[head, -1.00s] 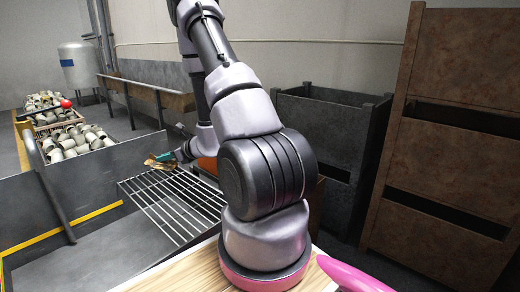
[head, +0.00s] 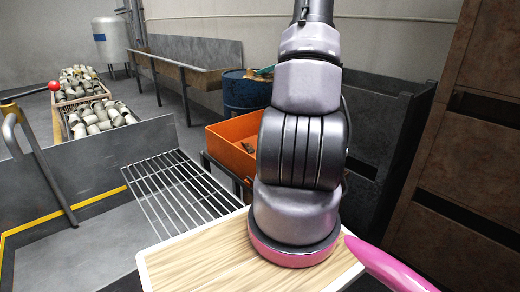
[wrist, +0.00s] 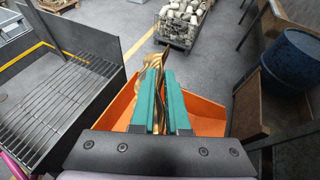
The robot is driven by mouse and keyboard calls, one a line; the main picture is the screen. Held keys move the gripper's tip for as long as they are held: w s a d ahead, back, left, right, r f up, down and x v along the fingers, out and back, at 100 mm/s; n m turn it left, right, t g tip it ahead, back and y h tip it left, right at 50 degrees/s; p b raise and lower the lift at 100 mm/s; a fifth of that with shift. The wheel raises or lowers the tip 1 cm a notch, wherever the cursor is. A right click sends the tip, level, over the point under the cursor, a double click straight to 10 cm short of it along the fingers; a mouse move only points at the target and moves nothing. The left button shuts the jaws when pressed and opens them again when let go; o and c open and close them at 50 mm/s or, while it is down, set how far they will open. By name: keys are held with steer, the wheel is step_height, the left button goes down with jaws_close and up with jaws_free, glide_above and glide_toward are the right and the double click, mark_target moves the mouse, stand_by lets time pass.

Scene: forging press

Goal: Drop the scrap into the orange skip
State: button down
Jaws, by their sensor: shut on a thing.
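The orange skip (head: 228,134) stands to the left of my arm in the head view, with a few small brown pieces inside. It also shows in the wrist view (wrist: 207,117) below and on both sides of my fingers. My gripper (wrist: 159,82) has teal fingers shut on the scrap (wrist: 153,60), a crumpled golden-brown strip. In the wrist view the scrap lies over the skip's opening, with skip walls showing left and right. My arm hides most of the skip's right side.
A slatted metal rack (head: 175,190) lies left of the skip. A blue drum (head: 243,94) stands behind it. Dark bins (head: 385,110) and a tall brown crate stack (head: 480,150) stand at the right. Crates of grey-white parts (head: 100,118) stand at the far left.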

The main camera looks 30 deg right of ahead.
steer(key=shift+s+f, duration=0.1)
steer(key=shift+f, duration=2.85)
steer(key=c, duration=0.8)
jaws_free()
steer(key=shift+c, duration=0.2)
steer(key=v, duration=1.1)
